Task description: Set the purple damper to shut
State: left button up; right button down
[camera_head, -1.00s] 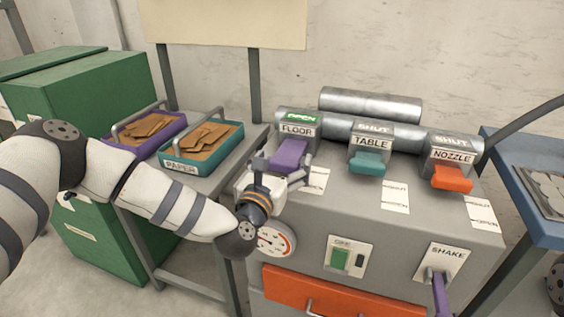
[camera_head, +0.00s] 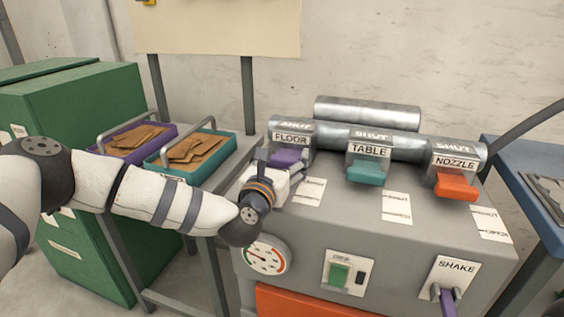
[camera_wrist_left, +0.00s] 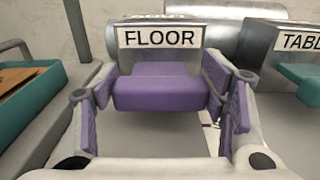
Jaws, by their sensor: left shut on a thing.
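The purple damper handle (camera_head: 287,157) sits under the FLOOR plate at the left end of the silver pipe. The band above that plate reads SHUT in white. In the left wrist view the purple handle (camera_wrist_left: 160,92) lies between the two purple-padded fingers, below the FLOOR plate. My left gripper (camera_head: 284,174) is shut on this handle; in the left wrist view the gripper (camera_wrist_left: 162,80) has a finger at each side of it. My right gripper is not in view.
The teal TABLE handle (camera_head: 366,172) and orange NOZZLE handle (camera_head: 456,188) stand to the right, both under SHUT bands. A dial (camera_head: 266,255), a green switch (camera_head: 339,275) and a SHAKE lever (camera_head: 447,298) are on the front. Trays of brown pieces stand left.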

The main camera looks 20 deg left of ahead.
pick_arm(q)
jog(key=o, duration=1.6)
jog(key=shift+w+r, duration=0.1)
jog(key=shift+w, duration=0.1)
jog(key=shift+o, duration=0.5)
jog(key=shift+w, duration=0.1)
jog(key=s, duration=1.2)
jog(key=shift+a, duration=0.2)
jog(key=shift+s, duration=0.1)
